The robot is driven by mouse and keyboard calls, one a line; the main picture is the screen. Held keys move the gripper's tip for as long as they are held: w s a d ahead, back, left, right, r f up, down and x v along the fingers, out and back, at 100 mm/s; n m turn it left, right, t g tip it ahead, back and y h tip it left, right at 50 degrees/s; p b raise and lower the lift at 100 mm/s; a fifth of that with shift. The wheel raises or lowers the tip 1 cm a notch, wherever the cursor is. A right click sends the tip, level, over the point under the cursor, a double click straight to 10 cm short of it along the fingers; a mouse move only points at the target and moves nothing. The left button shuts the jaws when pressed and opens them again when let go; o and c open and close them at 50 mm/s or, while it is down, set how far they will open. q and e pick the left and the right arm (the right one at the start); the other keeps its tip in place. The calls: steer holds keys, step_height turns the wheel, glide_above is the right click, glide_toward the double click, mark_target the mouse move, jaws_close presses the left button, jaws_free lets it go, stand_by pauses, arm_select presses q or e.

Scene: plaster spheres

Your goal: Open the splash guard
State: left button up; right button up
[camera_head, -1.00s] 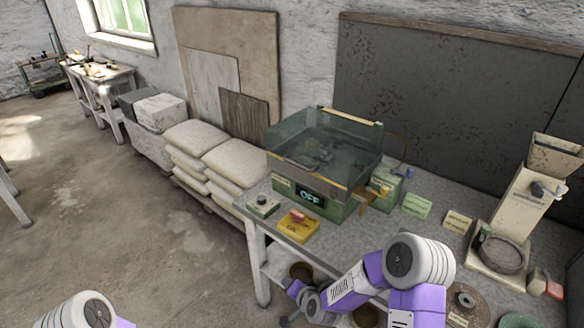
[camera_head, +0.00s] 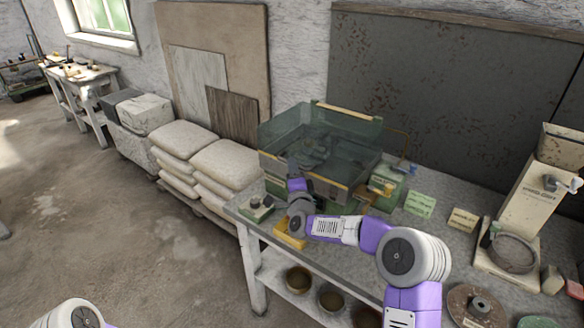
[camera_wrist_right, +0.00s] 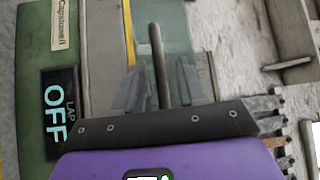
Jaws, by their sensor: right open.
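The splash guard (camera_head: 345,150) is a clear greenish box with pale yellow edge trim on top of a green machine (camera_head: 270,187). Its front panel stands upright. My right gripper (camera_head: 294,166) is at the front of the guard. In the right wrist view the right gripper (camera_wrist_right: 158,85) is open, with a dark grey bar (camera_wrist_right: 157,45), likely the guard's handle, between its fingers; I cannot tell whether they touch it. The machine's display (camera_wrist_right: 56,110) reads OFF in that view. My left gripper is out of view; only part of my left arm shows at bottom left.
A small control box (camera_head: 256,207) and a yellow box (camera_head: 289,236), partly hidden by my right arm, sit at the front of the table (camera_head: 400,245). Green and tan cards and a beige dispenser (camera_head: 525,205) stand to the right. Sacks (camera_head: 225,165) are stacked at left.

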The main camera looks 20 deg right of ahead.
steer(key=shift+w+d+r, duration=0.1)
steer(key=shift+w, duration=0.85)
steer(key=shift+c, duration=0.4)
jaws_close()
